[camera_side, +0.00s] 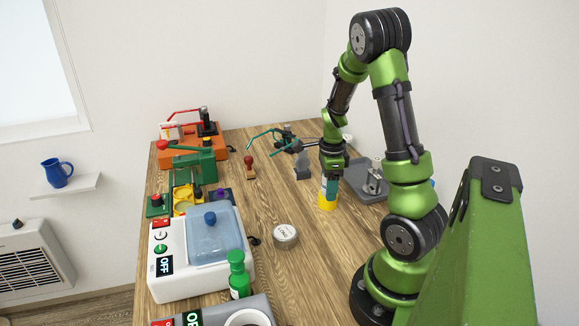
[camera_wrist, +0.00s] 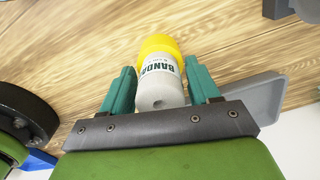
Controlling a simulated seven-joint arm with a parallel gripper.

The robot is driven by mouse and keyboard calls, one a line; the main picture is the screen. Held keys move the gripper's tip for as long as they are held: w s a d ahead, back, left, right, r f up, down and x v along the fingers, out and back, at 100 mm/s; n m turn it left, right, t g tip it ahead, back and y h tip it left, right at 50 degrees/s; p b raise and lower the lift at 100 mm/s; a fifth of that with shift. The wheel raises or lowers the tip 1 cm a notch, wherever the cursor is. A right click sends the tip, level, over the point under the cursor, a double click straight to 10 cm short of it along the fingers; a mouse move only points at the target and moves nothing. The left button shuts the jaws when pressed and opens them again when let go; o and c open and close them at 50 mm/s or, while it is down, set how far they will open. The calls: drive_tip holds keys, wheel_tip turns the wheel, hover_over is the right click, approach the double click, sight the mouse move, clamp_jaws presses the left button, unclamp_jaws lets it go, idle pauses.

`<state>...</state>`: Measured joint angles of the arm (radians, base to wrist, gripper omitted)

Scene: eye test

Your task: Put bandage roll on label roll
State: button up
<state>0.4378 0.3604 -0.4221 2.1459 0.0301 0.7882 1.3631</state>
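The bandage roll (camera_wrist: 158,85) is a pale cylinder with dark green lettering beginning "BANDA", seen between my gripper's teal fingers in the wrist view. My gripper (camera_wrist: 161,75) looks shut on it, with a finger close against each side. A yellow cylinder (camera_side: 327,201) shows below the fingers in the side view; it also shows beyond the pale part in the wrist view (camera_wrist: 160,46). I cannot tell whether the yellow is part of the same roll. A squat grey-white round item (camera_side: 286,236) with dark print, possibly the label roll, lies on the table left and nearer.
A white machine (camera_side: 178,262) with a blue lid and a green bottle (camera_side: 238,276) stand at the front left. A red-handled stamp (camera_side: 249,168) and green and orange devices stand behind. A grey tray (camera_side: 362,190) is right of my gripper.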

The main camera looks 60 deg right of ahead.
drive_tip(key=shift+o, duration=0.4)
drive_tip(key=shift+r, duration=0.35)
wheel_tip(320, 180, up, 11)
drive_tip(key=shift+r, duration=0.15)
drive_tip(key=a+r+n+t+y, duration=0.1)
drive_tip(key=a+r+n+t, duration=0.2)
drive_tip(key=a+n, duration=0.9)
drive_tip(key=a+r+n+t+y, duration=0.1)
drive_tip(key=a+r+n+t, duration=0.3)
drive_tip(key=a+n, duration=0.9)
drive_tip(key=a+r, duration=0.1)
drive_tip(key=a, duration=0.2)
drive_tip(key=shift+n, duration=0.3)
